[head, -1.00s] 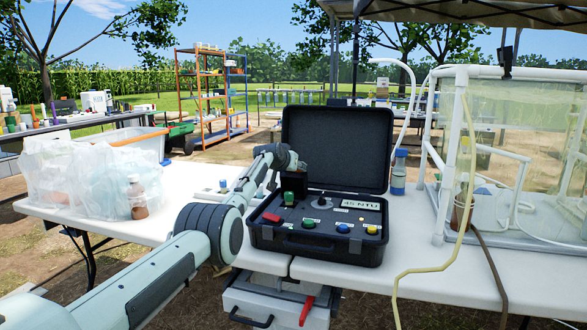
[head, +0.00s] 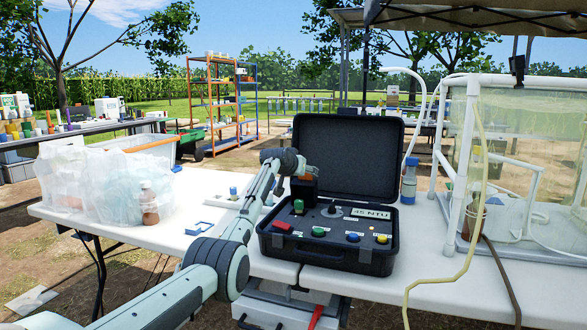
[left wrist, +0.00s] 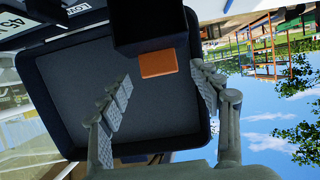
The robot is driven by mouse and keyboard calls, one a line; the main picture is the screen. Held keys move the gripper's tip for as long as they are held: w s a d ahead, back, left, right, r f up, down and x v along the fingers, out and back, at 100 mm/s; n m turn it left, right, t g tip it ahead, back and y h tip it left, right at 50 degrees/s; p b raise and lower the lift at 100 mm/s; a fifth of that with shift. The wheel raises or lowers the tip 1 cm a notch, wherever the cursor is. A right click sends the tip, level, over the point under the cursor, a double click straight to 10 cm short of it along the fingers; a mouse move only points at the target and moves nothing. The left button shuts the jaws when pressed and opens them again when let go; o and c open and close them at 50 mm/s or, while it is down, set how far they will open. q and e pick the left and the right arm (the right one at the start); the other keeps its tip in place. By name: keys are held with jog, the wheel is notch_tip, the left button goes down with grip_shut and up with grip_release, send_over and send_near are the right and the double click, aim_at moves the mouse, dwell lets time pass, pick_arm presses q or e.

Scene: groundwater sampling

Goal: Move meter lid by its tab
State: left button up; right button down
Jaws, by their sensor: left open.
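The black meter case (head: 325,250) stands open on the white table, its large cover upright behind the panel. A small black lid block (head: 304,188) with an orange tab (head: 308,173) stands at the panel's back left. The left wrist view shows the black block (left wrist: 150,25) and its orange tab (left wrist: 158,63) close up. My left gripper (left wrist: 161,73) is open, with one finger on each side of the tab in that view; contact cannot be told. In the head view my wrist is just left of the tab and the fingers are hidden. My right gripper is not in view.
The panel carries a display (head: 370,214), a knob and several coloured buttons. A blue-capped bottle (head: 409,182) stands right of the cover, near a clear-walled tank frame (head: 470,150).

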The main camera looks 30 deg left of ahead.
pick_arm(q)
jog(key=v, duration=0.9)
jog(key=shift+s, duration=0.35)
jog(key=shift+r, duration=0.1)
